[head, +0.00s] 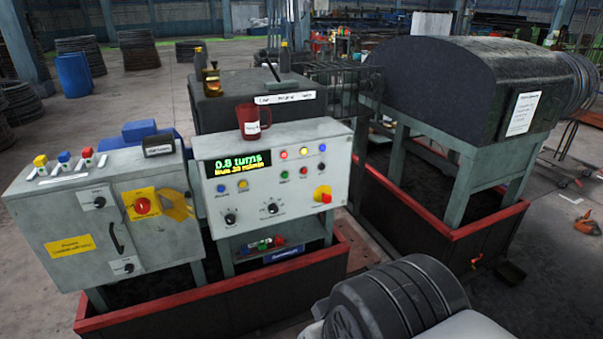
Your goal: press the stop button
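A grey control panel (275,185) stands in the middle of the head view, with a lit green display (237,163) reading "0.8 turns". Right of the display, under a row of coloured lamps, are a small green button (284,175) and a small red button (304,173). Their labels are too small to read. A larger red button on a yellow base (323,195) sits at the panel's lower right. I cannot tell by label which is the stop button. My gripper is not in view; part of my arm shows at the bottom right.
A grey cabinet (95,215) at left carries a red knob on a yellow plate (142,206) and coloured buttons on top. A red mug (254,121) stands on the panel's top. A red-edged frame (190,304) runs below. A large dark drum housing (450,80) stands behind right.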

